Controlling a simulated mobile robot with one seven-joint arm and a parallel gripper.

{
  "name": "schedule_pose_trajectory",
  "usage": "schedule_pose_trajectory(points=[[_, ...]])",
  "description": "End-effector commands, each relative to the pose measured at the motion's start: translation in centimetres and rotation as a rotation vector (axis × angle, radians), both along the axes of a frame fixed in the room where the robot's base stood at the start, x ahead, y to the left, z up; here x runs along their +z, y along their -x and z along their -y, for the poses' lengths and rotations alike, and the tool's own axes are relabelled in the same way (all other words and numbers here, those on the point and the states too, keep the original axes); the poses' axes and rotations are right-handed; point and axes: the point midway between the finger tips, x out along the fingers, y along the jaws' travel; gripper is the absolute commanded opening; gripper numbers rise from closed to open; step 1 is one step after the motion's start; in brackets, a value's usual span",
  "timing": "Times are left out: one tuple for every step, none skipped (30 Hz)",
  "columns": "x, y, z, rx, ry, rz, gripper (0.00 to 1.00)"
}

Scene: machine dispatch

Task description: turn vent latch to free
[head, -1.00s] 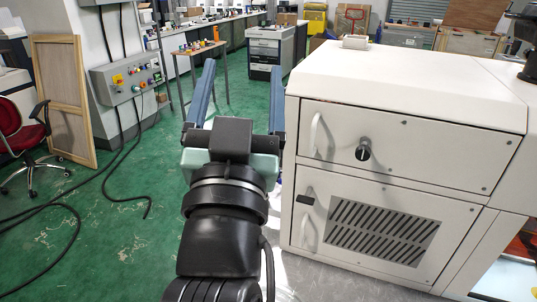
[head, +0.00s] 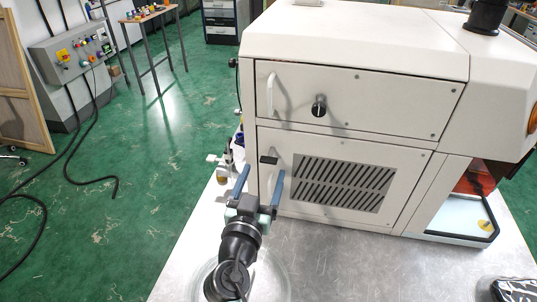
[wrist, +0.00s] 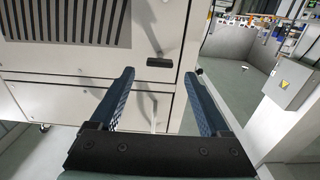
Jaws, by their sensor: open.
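The vent latch (head: 268,160) is a small black bar near the upper left corner of the vent panel, beside the slotted grille (head: 342,183). It lies roughly horizontal. It also shows in the wrist view (wrist: 159,62), beyond my fingertips and between their lines. My gripper (head: 259,185) is open and empty, with two blue fingers pointing at the panel just below the latch in the head view. In the wrist view my gripper (wrist: 157,80) frames the panel's pale handle, and nothing lies between the pads. The fingers appear apart from the latch.
The upper panel carries a round black knob (head: 319,106) and a white bar handle (head: 271,94). Small items (head: 228,160) stand left of the machine. The metal tabletop (head: 345,265) in front is mostly clear.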

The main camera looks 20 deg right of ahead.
Motion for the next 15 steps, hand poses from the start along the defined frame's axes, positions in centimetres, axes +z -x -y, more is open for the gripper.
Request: schedule_pose_trajectory(points=[[0.3, -0.8, 0.7, -0.003, 0.002, 0.0, 0.8], [0.3, -1.2, 1.0, -0.003, 0.002, 0.0, 0.8], [0.2, -1.7, 1.3, -0.003, 0.002, 0.0, 0.8], [0.2, -2.1, 1.5, -0.002, 0.003, 0.001, 0.8], [0.2, -2.5, 1.8, -0.002, 0.003, 0.001, 0.8], [0.2, -2.9, 2.1, -0.002, 0.001, 0.0, 0.8], [0.2, -3.2, 2.3, -0.002, 0.001, -0.001, 0.8], [0.1, -3.5, 2.5, -0.002, 0.002, 0.0, 0.8], [0.1, -3.9, 2.7, -0.002, 0.001, 0.0, 0.8], [0.1, -4.1, 2.8, -0.002, 0.001, 0.0, 0.8], [0.1, -4.2, 2.9, -0.001, 0.002, 0.0, 0.8], [0.1, -4.5, 3.1, -0.001, 0.002, 0.0, 0.8], [0.1, -4.6, 3.2, -0.001, 0.002, 0.001, 0.8], [0.1, -4.7, 3.3, -0.001, 0.001, 0.001, 0.8], [0.0, -4.8, 3.3, -0.001, 0.0, 0.0, 0.8]])
